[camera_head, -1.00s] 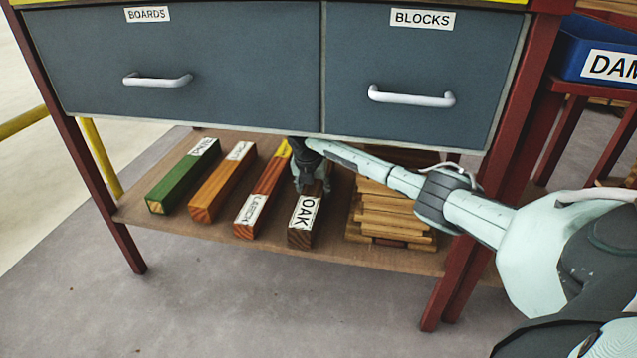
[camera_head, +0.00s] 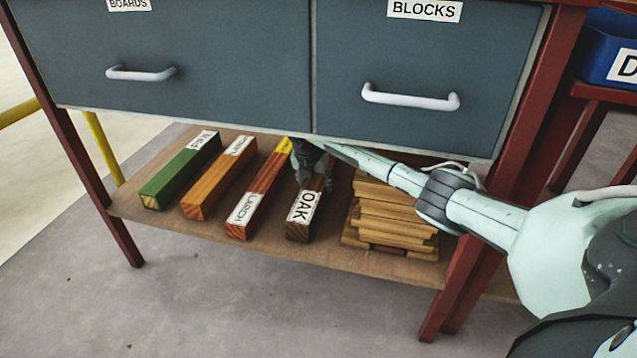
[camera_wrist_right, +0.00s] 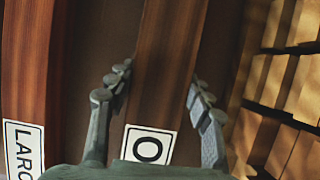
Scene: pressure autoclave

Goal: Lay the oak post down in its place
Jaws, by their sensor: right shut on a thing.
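The oak post (camera_head: 302,216) is dark brown with a white OAK label near its front end. It lies lengthwise on the lower shelf (camera_head: 260,257), between the larch post (camera_head: 245,208) and a stack of boards. My right gripper (camera_head: 313,182) reaches in under the drawers from the right and is shut on the oak post behind its label. In the right wrist view the oak post (camera_wrist_right: 172,60) runs between the fingers (camera_wrist_right: 157,80). The post's far end is hidden by the gripper and drawers. I cannot tell whether it rests fully on the shelf. My left gripper is out of view.
A green post (camera_head: 180,172) and an orange post (camera_head: 218,180) lie further left. The stack of boards (camera_head: 390,220) is close on the right. The drawer unit (camera_head: 410,60) hangs low above my arm. A red table leg (camera_head: 470,240) stands at right.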

